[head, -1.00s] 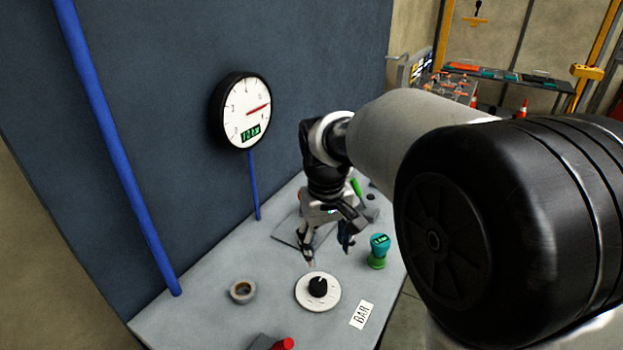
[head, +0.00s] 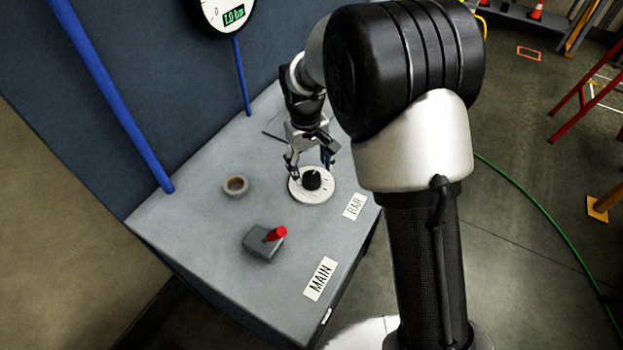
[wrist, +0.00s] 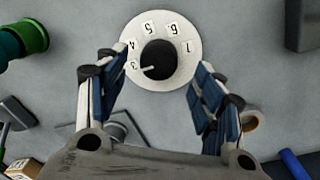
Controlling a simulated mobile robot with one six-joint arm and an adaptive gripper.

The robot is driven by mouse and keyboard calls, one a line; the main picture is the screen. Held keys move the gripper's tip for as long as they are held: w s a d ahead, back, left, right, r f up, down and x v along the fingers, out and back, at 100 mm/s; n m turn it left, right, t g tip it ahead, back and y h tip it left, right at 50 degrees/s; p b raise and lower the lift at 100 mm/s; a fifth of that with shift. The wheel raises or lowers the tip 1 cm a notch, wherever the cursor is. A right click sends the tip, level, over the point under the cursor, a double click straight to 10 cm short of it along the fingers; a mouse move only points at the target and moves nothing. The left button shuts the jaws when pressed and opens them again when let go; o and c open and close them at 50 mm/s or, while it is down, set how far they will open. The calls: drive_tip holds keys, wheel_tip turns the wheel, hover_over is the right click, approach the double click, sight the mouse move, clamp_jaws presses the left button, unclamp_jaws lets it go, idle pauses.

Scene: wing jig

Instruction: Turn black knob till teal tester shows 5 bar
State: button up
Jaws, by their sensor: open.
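The black knob (head: 311,180) sits on a round white dial (head: 299,196) on the grey bench. In the wrist view, the knob (wrist: 160,57) has a pale pointer mark towards the lower left, by the 3; numbers 3 to 7 show on the dial (wrist: 182,73). My gripper (head: 312,168) is open and empty above the dial. In the wrist view its fingers (wrist: 154,65) stand on either side of the knob, apart from it. The teal tester, green and teal, shows at the left edge of the wrist view (wrist: 24,38); its readout cannot be read. In the head view my arm hides it.
A wall gauge (head: 229,12), cut off at the top, has a green display that seems to read 1.0 bar. A tape roll (head: 235,187), a grey box with a red handle (head: 275,234) and BAR (head: 355,206) and MAIN (head: 320,279) labels lie on the bench.

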sight(313, 177)
drive_tip(key=shift+w+d+f+b, duration=0.1)
drive_tip(key=shift+f+b, duration=0.4)
drive_tip(key=shift+f, duration=1.8)
drive_tip(key=c, duration=1)
drive_tip(key=shift+c, duration=0.2)
drive_tip(key=shift+r+n, duration=0.1)
drive_tip(key=shift+n, duration=0.2)
drive_tip(key=n+p, duration=0.2)
drive_tip(key=n, duration=0.1)
drive_tip(key=shift+d+n+p, duration=0.1)
drive_tip(key=shift+n+p, duration=0.2)
drive_tip(key=shift+p, duration=0.05)
drive_tip(key=shift+n+t+p, duration=0.3)
drive_tip(key=shift+n+p, duration=0.65)
drive_tip(key=shift+n, duration=1.25)
